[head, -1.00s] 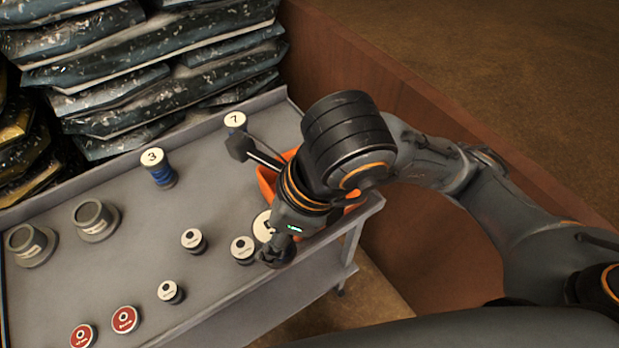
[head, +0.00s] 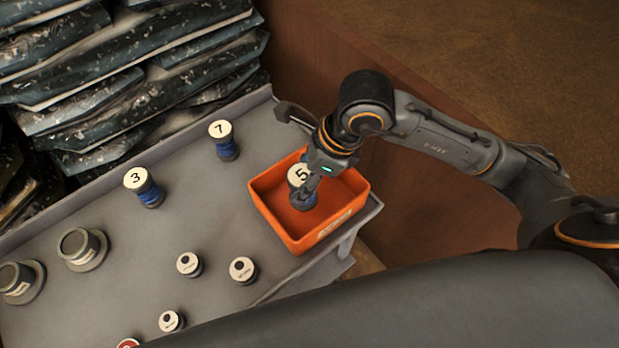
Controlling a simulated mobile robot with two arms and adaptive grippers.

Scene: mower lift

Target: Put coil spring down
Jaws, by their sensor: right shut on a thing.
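The coil spring (head: 301,177) has a white round top marked 5 and a dark body. It is in the head view, over the inside of the orange bin (head: 265,215) at the right end of the grey table. My right gripper (head: 308,186) is shut on it from the upper right and partly covers it. I cannot tell whether its base touches the bin floor. Two similar springs with blue coils, marked 3 (head: 148,188) and 7 (head: 224,140), stand upright on the table. My left gripper is not in view.
Small white-topped pieces (head: 242,270) and two grey flanged cups (head: 82,248) stand on the grey table (head: 140,285). A red-topped piece (head: 128,343) shows at the bottom edge. Stacked dark sacks (head: 130,60) rise behind. The table between spring 7 and the small pieces is clear.

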